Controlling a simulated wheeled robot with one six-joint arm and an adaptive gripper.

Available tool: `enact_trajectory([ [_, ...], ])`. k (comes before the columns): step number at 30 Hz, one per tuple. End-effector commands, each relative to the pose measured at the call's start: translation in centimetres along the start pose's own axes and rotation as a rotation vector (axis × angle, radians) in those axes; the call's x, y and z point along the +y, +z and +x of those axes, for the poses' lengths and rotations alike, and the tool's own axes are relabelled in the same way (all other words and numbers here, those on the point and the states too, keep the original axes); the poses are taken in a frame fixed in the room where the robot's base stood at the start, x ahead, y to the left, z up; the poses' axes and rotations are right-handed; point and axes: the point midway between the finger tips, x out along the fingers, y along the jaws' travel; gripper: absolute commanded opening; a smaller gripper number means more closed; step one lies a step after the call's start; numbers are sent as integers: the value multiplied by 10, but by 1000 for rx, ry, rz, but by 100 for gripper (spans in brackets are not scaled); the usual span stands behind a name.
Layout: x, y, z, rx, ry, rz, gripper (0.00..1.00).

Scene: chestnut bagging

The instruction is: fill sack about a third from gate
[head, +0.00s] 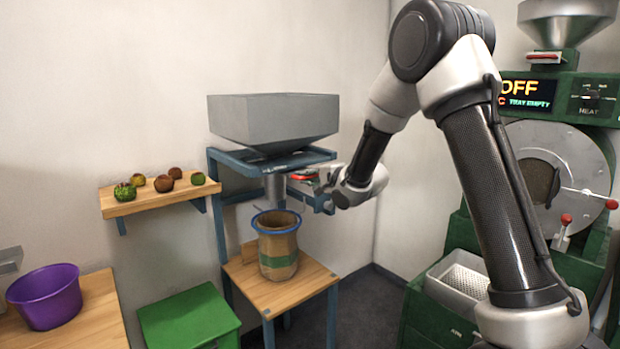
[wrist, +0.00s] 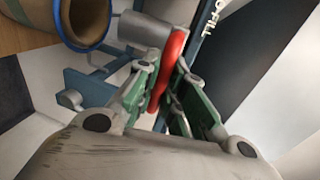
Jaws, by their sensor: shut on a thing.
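The sack (head: 278,256) stands upright and open-mouthed on the small wooden stand, with a blue band around its rim. In the wrist view the sack (wrist: 50,35) shows at the upper left, with brown contents visible in its mouth. Above it is the grey hopper (head: 272,118) on a blue frame, with its spout (head: 275,190) over the sack. My gripper (head: 318,178) is beside the spout, shut on the red gate handle. The red handle (wrist: 172,65) lies between my green finger pads in the wrist view. The gate plate itself is mostly hidden.
A wall shelf (head: 150,200) with several chestnuts or burrs is left of the hopper. A purple bowl (head: 46,297) sits on a table at left, near a green box (head: 190,320). The green roaster (head: 560,150) stands at right, its display reading OFF and TRAY EMPTY.

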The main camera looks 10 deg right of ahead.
Motion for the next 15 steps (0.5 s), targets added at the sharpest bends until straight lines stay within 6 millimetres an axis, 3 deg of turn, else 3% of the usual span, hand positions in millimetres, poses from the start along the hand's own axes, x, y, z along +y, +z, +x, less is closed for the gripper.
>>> enact_trajectory([
  [9, 8, -1, -37, 1, 2, 0, 0],
  [15, 10, 0, -42, 1, 1, 0, 0],
])
